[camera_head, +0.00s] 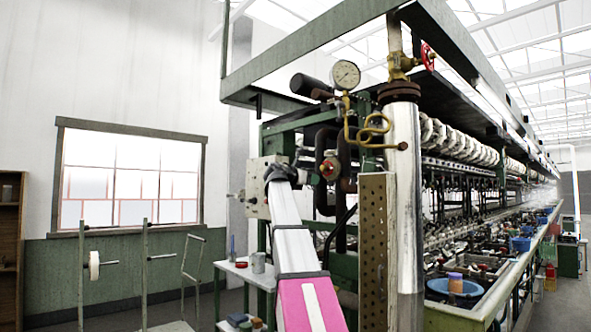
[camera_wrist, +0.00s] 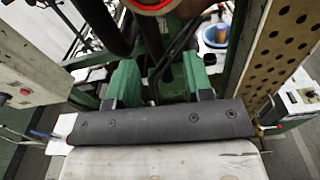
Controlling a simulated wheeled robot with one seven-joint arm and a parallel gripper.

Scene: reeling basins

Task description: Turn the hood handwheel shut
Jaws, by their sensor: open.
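A red handwheel (camera_head: 428,56) sits edge-on on a brass valve at the top of the silver pipe, under the hood frame. A second, smaller red wheel (camera_head: 327,168) is lower, among dark pipes by the machine's end. In the wrist view a red-rimmed wheel (camera_wrist: 150,6) is cut off by the top edge; I cannot tell for sure which one it is. My gripper (camera_wrist: 160,78) is open, its two green-looking fingers apart with no object held between them. It points toward the dark pipes below that wheel. In the head view my arm hides part of the machine's end.
A pressure gauge (camera_head: 346,75) and curled brass tube stand beside the silver pipe (camera_head: 404,220). A perforated metal post (camera_head: 372,250) is close to the right of my arm. A grey control box (camera_head: 258,187) is on the left. A white table (camera_head: 240,270) stands low left.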

